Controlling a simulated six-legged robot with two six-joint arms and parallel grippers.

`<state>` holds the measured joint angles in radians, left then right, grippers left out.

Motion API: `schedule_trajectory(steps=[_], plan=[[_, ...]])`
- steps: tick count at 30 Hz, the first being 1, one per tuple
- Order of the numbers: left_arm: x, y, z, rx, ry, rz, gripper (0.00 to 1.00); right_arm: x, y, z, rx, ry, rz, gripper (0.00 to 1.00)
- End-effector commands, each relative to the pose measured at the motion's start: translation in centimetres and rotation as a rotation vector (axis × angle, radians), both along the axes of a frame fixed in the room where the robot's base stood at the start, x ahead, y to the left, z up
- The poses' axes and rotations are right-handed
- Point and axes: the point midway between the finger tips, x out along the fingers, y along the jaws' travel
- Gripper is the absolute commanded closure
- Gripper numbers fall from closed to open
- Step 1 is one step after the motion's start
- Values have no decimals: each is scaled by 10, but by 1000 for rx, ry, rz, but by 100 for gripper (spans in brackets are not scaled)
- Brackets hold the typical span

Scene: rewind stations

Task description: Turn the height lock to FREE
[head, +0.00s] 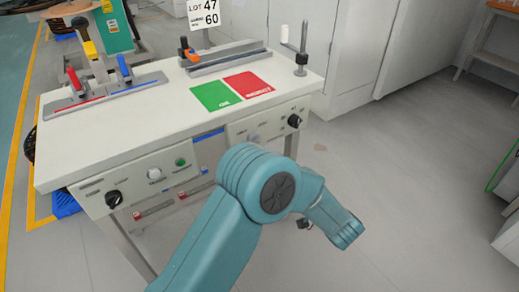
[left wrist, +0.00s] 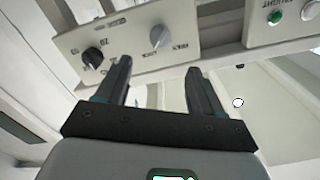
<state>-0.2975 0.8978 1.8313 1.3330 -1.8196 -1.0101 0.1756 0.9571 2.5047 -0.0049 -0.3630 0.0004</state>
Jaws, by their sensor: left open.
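The light grey knob (head: 253,138) on the right front panel of the bench is probably the height lock; its label is too small to read surely. It also shows in the left wrist view (left wrist: 160,37), where the panel appears upside down. The grey knob lies between the finger directions, untouched. In the head view my teal left arm hides the fingers. My right gripper is not in view.
A black knob (head: 294,121) sits beside the grey one; it also shows in the wrist view (left wrist: 93,57). The left panel has a black knob (head: 114,198), a white button (head: 155,173) and a green button (head: 180,162). Green and red mats lie on the bench.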

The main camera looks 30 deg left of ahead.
Motion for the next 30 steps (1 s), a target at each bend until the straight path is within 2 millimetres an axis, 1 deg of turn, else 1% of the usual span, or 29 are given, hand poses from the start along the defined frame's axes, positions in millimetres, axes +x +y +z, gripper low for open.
schedule_trajectory(steps=[1, 3, 9, 12, 15, 21, 28, 29, 30], plan=[[4, 13, -3, -1, -2, 6, 33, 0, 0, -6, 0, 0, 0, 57], [10, 29, -3, -1, -2, 6, 33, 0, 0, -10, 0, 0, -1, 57], [27, 72, -3, 0, -2, 5, 33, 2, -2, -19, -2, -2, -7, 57], [34, 88, -2, 0, -2, 4, 33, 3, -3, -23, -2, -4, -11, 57], [39, 100, -2, 0, -1, 2, 33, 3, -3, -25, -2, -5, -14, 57], [44, 110, -1, 0, 0, -1, 33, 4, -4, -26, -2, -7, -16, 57], [44, 110, 0, 1, 1, -1, 33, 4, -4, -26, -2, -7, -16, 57], [44, 110, 0, 1, 1, -1, 43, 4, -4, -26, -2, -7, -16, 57], [44, 110, 0, 1, 1, -1, 56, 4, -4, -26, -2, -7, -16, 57]])
